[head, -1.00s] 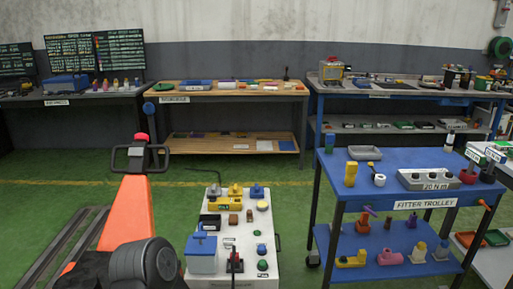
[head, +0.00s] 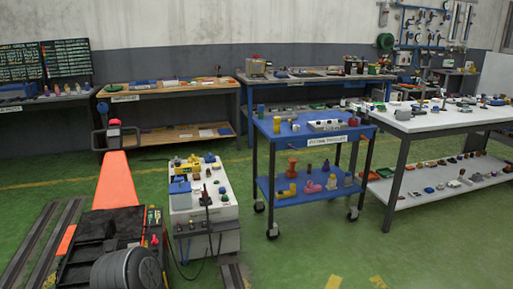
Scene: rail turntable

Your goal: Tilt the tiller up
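The tiller (head: 115,138) is at the left of the head view. It has a black loop handle with a red part on top, at the far end of a long orange body (head: 116,182). I cannot tell its tilt angle well from here. A black deck (head: 98,228) with small coloured parts and a dark wheel-like round part (head: 127,270) lie in front of the orange body. Neither of my grippers is in view, and nothing is seen touching the tiller.
A white cabinet (head: 222,233) with small parts on top stands right of the orange body. A blue trolley (head: 270,128) and a white table (head: 408,125) stand further right. Rails (head: 40,245) run along the left floor. Green floor (head: 300,250) is open at the front right.

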